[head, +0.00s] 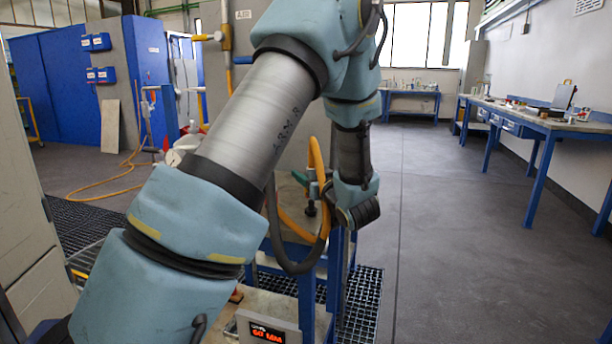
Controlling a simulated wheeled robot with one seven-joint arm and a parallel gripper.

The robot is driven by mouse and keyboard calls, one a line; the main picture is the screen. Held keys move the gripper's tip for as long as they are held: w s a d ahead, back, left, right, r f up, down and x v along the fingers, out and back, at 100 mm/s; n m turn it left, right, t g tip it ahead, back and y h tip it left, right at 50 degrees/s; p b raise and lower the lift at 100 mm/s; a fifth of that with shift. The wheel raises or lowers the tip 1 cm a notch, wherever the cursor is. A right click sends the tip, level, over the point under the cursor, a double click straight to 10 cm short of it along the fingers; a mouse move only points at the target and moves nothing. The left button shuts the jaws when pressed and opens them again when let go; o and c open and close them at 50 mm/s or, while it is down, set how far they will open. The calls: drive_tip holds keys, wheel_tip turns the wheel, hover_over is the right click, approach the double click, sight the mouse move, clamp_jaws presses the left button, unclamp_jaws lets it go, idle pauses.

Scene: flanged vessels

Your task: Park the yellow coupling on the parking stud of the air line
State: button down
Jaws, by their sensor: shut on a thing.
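My gripper (340,212) is at the end of my bent arm, low in the middle of the head view, over a blue-framed stand. My wrist hides most of it, and its fingertips cannot be made out. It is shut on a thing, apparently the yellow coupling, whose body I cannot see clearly. A yellow hose (316,158) loops up beside my wrist and bends down behind my arm. I cannot pick out the parking stud.
A green-handled fitting (311,190) stands on the blue-framed stand (308,300), close to my wrist. A display box (268,330) sits low in front. Blue benches (545,122) line the right wall. The grey floor (440,220) on the right is clear. An orange hose (110,188) lies at left.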

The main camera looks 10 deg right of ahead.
drive_tip(key=shift+f+b, duration=1.3)
drive_tip(key=shift+f, duration=0.55)
drive_tip(key=shift+c, duration=1.6)
unclamp_jaws()
drive_tip(key=v, duration=1)
drive_tip(key=shift+s+b, duration=0.4)
drive_tip(key=shift+d+r, duration=0.1)
